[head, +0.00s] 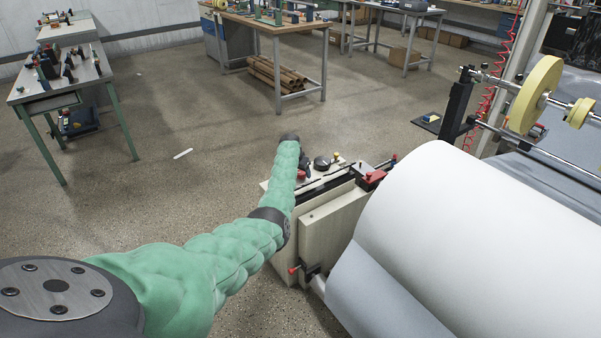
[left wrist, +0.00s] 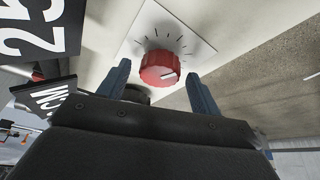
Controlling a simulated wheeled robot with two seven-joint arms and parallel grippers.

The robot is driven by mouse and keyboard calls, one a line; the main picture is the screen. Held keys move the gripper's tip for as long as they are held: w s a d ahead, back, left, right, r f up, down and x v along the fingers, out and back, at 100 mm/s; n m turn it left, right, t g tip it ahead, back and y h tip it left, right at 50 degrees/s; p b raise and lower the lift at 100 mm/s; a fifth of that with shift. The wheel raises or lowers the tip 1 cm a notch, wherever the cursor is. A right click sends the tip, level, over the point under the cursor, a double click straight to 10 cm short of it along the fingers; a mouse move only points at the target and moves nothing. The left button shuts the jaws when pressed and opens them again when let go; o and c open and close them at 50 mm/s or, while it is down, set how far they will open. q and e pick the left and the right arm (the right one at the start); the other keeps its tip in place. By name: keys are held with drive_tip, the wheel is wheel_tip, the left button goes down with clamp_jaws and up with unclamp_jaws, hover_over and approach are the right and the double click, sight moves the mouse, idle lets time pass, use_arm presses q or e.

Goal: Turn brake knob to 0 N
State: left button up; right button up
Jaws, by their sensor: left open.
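The brake knob (left wrist: 160,65) is red and ribbed, with a white pointer line aimed to the right in the left wrist view. It sits on a white plate (left wrist: 200,50) with black tick marks around the knob; no numbers are readable there. My left gripper (left wrist: 157,74) is open, its two blue-grey fingers on either side of the knob's near part. I cannot tell whether they touch it. In the head view my left arm reaches over the beige machine cabinet (head: 325,220), and the gripper is mostly hidden there. My right gripper is not in view.
Black signs with white characters (left wrist: 40,28) stand close to the left of the knob. A large white paper roll (head: 470,220) lies right of the cabinet. Small black and red fittings (head: 372,177) are on the cabinet top. Open floor lies to the left.

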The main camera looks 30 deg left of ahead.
use_arm(q)
drive_tip(key=shift+f, duration=0.1)
drive_tip(key=c, duration=1)
